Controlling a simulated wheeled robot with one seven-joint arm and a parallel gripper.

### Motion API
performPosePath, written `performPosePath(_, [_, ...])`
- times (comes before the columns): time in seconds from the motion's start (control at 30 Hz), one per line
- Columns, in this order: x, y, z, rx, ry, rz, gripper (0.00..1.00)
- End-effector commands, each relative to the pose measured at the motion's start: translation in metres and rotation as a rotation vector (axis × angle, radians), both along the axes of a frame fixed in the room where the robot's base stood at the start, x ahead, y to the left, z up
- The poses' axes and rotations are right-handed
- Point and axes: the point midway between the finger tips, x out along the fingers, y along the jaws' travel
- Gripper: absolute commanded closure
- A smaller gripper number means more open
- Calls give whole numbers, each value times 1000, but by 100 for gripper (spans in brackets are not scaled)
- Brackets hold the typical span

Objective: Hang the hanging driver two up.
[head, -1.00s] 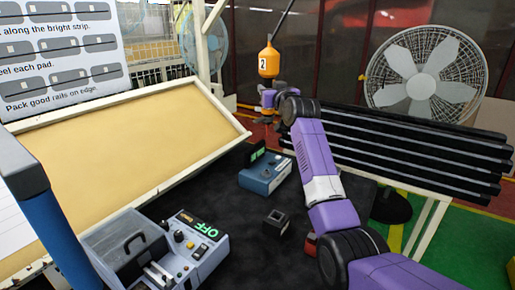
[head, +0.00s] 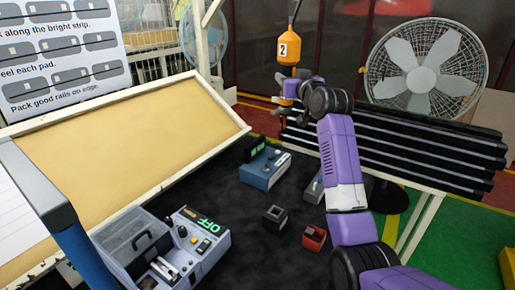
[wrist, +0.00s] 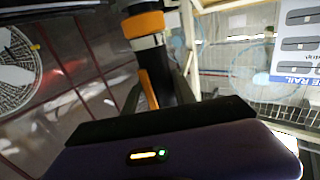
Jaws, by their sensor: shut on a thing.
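Driver two (head: 290,50) is an orange, upright tool with a white "2" label, on a dark cable or rod running up out of the head view. My gripper (head: 289,97) is shut on its lower part, just under the orange body. In the wrist view the driver's black shaft with orange parts (wrist: 151,55) runs between my gripper's fingers (wrist: 156,92). The fingertips' exact contact is hard to make out. What the cable is fixed to above is out of view.
Below are a blue box (head: 267,169), a small black holder (head: 275,218), a red holder (head: 314,237) and a grey device reading OFF (head: 200,250) on a dark table. Black rails (head: 420,150) stack at right, before a fan (head: 425,70). A tan board (head: 130,150) slopes at left.

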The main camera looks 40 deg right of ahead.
Motion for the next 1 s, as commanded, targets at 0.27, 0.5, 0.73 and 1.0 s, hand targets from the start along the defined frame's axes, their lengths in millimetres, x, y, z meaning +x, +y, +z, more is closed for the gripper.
performPosePath(0.27, [-47, -4, 0, 2, 5, -2, 100])
performPosePath(0.5, [-68, -6, 3, 2, 7, -1, 100])
performPosePath(0.73, [-67, -6, 18, 1, 6, -1, 100])
performPosePath(1.0, [-67, -6, 21, 2, 6, -1, 100])
